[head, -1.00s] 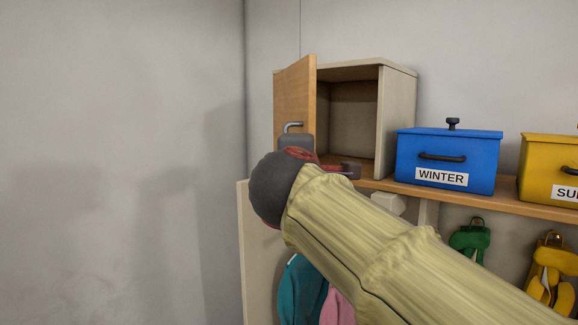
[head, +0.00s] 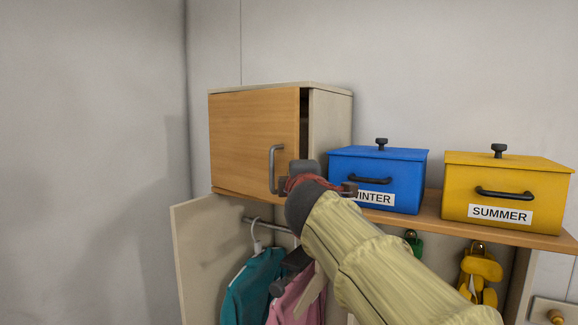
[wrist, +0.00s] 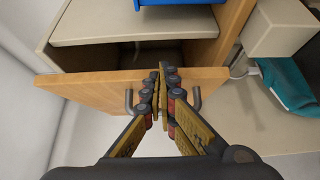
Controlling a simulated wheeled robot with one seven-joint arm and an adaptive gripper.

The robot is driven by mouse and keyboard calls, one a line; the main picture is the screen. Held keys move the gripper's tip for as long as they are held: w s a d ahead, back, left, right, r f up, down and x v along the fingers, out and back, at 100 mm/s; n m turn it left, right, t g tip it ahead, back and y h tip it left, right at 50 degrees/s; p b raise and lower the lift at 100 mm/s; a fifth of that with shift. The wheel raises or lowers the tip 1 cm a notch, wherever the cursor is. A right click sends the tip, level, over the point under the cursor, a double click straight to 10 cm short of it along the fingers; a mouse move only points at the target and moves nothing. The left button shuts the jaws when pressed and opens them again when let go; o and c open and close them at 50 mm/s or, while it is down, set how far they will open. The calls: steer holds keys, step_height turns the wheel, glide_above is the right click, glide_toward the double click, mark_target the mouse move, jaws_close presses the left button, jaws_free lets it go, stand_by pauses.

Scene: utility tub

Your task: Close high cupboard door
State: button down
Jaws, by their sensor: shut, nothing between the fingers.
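The high cupboard (head: 331,125) has a light wooden door (head: 245,135) that stands slightly ajar, with a narrow dark gap at its right edge. A grey bar handle (head: 273,170) is near that edge. My gripper (head: 282,185) is in front of the door by the handle, partly hidden by my wrist. In the wrist view the closed fingers (wrist: 162,72) lie over the door (wrist: 90,90), between the two visible ends of the handle (wrist: 129,102). The handle's middle is hidden behind them. The fingers are at the door, but I cannot tell whether they touch it.
A blue WINTER box (head: 378,175) and a yellow SUMMER box (head: 505,190) stand on the shelf (head: 440,222) right of the cupboard. Below hang a teal garment (head: 250,290) and a pink one (head: 295,300). A pale panel (head: 205,260) stands at the left.

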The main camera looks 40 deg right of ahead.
steer(key=w+d+n+t+y+p, duration=0.1)
steer(key=w+d+y+p, duration=0.1)
steer(key=d+p, duration=0.4)
steer(key=shift+d+p, duration=0.35)
steer(key=shift+p, duration=0.25)
steer(key=shift+r+n, duration=0.15)
steer(key=shift+n, duration=0.15)
stand_by(0.4)
steer(key=shift+s, duration=0.15)
steer(key=v, duration=1.1)
steer(key=shift+s, duration=0.35)
steer(key=shift+f, duration=0.2)
